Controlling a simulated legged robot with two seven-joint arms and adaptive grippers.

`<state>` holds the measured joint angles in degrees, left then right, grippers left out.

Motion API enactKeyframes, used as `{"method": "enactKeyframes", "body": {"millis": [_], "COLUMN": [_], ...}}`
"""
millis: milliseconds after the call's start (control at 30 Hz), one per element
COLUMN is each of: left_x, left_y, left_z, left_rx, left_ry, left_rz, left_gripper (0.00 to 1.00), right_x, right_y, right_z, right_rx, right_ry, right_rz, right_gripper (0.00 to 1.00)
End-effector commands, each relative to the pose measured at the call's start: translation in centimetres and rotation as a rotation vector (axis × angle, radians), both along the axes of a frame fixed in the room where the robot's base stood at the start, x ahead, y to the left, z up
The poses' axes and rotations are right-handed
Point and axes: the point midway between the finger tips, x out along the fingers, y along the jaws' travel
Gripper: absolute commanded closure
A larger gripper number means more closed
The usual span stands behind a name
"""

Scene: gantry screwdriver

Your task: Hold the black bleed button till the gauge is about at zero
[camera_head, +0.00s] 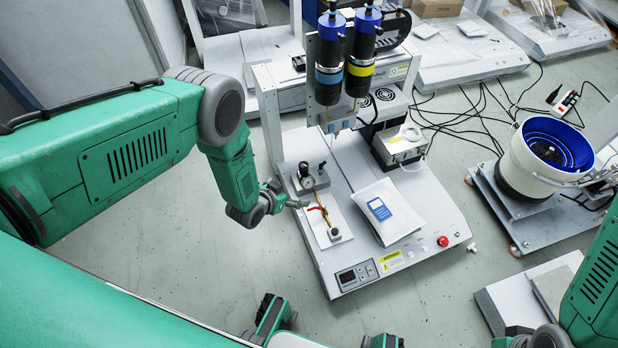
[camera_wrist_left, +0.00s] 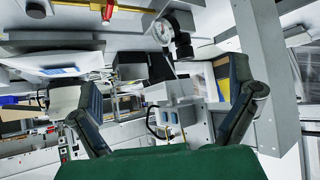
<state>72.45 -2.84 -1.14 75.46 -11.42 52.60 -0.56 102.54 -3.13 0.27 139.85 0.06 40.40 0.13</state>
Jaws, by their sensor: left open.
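The black bleed button (camera_head: 334,234) sits at the near end of a white plate on the machine's base. A round gauge (camera_head: 306,178) stands at the far end, with a red-handled valve (camera_head: 318,208) on a brass pipe between them. My left gripper (camera_head: 298,203) is beside the plate's left side, near the gauge and valve, apart from the button. In the left wrist view the fingers (camera_wrist_left: 168,88) are spread and empty. The gauge (camera_wrist_left: 168,28) shows there, its needle reading too small to tell. A dark knob at the top left (camera_wrist_left: 35,9) looks like the button.
A red stop button (camera_head: 443,241) is at the front right. The floor left of the machine is clear.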

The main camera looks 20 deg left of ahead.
Motion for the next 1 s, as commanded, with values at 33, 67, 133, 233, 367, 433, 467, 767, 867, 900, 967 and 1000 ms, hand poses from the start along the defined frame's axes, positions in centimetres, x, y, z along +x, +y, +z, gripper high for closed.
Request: {"method": "enactKeyframes", "body": {"millis": [33,67,133,233,367,433,467,767,867,900,967,1000], "left_x": [-0.7,-1.0,-1.8,-2.6,-3.3,-3.5,-3.6,-3.9,-5.2,-6.1,-8.1,-9.7], "left_y": [0.2,0.3,0.5,0.7,0.9,1.0,1.0,1.1,1.3,1.5,1.8,2.0], "left_z": [1.1,1.4,2.0,2.6,3.1,3.1,3.1,3.4,5.0,6.0,8.1,9.7], "left_rx": [0.0,0.0,0.0,0.0,0.0,0.0,0.0,0.001,0.007,0.011,0.021,0.028], "left_ry": [0.002,0.003,0.003,0.002,0.001,0.001,0.001,0.012,0.065,0.104,0.174,0.23], "left_rz": [0.001,0.001,0.001,0.001,0.001,0.001,0.001,0.003,0.018,0.027,0.046,0.059], "left_gripper": [0.0,0.0,0.0,0.0,0.0,0.0,0.0,0.0,0.0,0.0,0.0,0.0], "right_x": [0.0,0.0,0.0,0.0,0.0,0.0,0.0,0.0,0.0,0.0,0.0,0.0], "right_y": [0.0,0.0,0.0,0.0,0.0,0.0,0.0,0.0,0.0,0.0,0.0,0.0], "right_z": [1.5,1.8,2.7,3.6,4.2,4.4,4.4,4.5,5.4,5.9,6.9,7.6], "right_rx": [0.0,0.0,0.0,0.0,0.0,0.0,0.0,0.0,0.0,0.0,0.0,0.0], "right_ry": [0.0,0.0,0.0,0.0,0.0,0.0,0.0,0.001,0.001,0.001,0.001,0.0], "right_rz": [0.0,0.0,0.0,0.0,0.0,0.0,0.0,0.0,0.0,0.0,0.0,0.0], "right_gripper": [0.71,0.71,0.71,0.71,0.71,0.71,0.71,0.71,0.71,0.71,0.71,0.71]}}
